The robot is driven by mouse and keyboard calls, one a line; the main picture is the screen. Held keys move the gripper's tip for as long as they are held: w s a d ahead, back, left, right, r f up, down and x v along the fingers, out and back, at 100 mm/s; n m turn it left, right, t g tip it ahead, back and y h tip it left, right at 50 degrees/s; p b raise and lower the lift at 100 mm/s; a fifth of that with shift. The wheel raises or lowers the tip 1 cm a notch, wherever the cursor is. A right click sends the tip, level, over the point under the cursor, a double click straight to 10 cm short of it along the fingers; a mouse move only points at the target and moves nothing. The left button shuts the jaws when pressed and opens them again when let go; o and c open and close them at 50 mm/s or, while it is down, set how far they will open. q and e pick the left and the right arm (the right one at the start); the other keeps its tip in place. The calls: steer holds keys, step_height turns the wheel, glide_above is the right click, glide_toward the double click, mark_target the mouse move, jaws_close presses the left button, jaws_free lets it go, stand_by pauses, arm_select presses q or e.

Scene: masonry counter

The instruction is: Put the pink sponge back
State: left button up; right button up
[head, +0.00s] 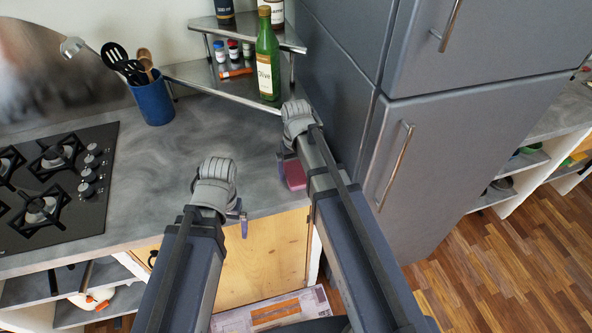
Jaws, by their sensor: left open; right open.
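The pink sponge (294,177) lies on the grey counter near its front edge, close to the tall cabinet. My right arm hides part of it. My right gripper (283,165) hangs down just left of the sponge; its fingers are mostly hidden, and I cannot tell whether they touch the sponge. My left gripper (240,214) is open and empty, pointing down by the counter's front edge, left of the sponge.
A green olive bottle (267,62) and small jars stand on a corner shelf (205,76). A blue utensil pot (153,100) and a gas hob (58,180) are at left. A tall grey cabinet (425,170) borders the counter at right. The middle counter is clear.

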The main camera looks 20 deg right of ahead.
mark_target(296, 171)
step_height(296, 171, up, 12)
steer(key=p, duration=1.1)
steer(key=shift+p, duration=0.4)
step_height(296, 171, down, 12)
steer(key=b, duration=1.2)
steer(key=shift+f, duration=0.15)
steer(key=shift+r, duration=0.2)
